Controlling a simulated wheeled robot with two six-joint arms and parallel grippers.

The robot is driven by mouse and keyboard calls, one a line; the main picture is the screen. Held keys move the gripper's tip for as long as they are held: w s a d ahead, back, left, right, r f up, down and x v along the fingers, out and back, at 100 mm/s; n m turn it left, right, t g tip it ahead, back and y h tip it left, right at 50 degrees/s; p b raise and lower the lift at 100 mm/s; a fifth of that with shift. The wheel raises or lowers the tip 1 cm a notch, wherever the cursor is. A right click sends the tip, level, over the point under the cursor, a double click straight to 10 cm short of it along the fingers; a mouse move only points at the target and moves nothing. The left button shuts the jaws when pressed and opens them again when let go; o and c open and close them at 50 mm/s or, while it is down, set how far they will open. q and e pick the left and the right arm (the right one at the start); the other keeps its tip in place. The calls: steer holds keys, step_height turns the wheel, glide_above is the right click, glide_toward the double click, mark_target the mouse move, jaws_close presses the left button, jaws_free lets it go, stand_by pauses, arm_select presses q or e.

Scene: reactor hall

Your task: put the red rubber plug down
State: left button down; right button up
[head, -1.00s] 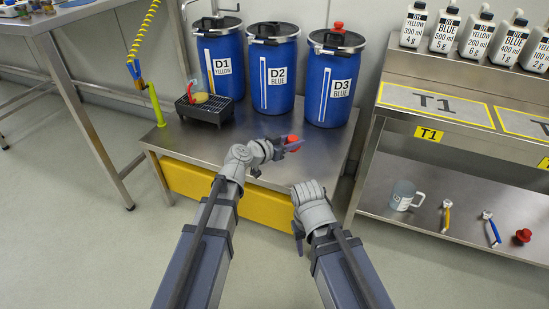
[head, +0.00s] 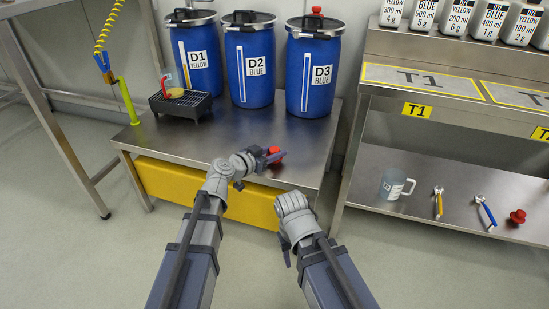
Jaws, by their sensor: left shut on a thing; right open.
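My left gripper (head: 268,157) is shut on a red rubber plug (head: 276,154). It holds the plug over the front right part of the steel bench (head: 225,140). The fingers hide part of the plug, and I cannot tell whether it touches the bench top. My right gripper (head: 287,252) is open and empty, low in front of the bench. Another red plug (head: 317,10) sits on the lid of blue drum D3 (head: 305,90). A further red plug (head: 517,217) lies on the lower shelf at right.
Drums D1 (head: 184,70) and D2 (head: 240,80) stand at the back of the bench. A black grated tray (head: 180,108) is at its left. The bench middle is clear. The right shelf (head: 460,220) holds a mug (head: 395,185) and two hand tools.

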steer(key=shift+r, duration=0.1)
arm_select(q)
steer(key=shift+f, duration=0.15)
steer(key=shift+c, duration=2.4)
jaws_free()
arm_select(e)
steer(key=shift+f, duration=0.2)
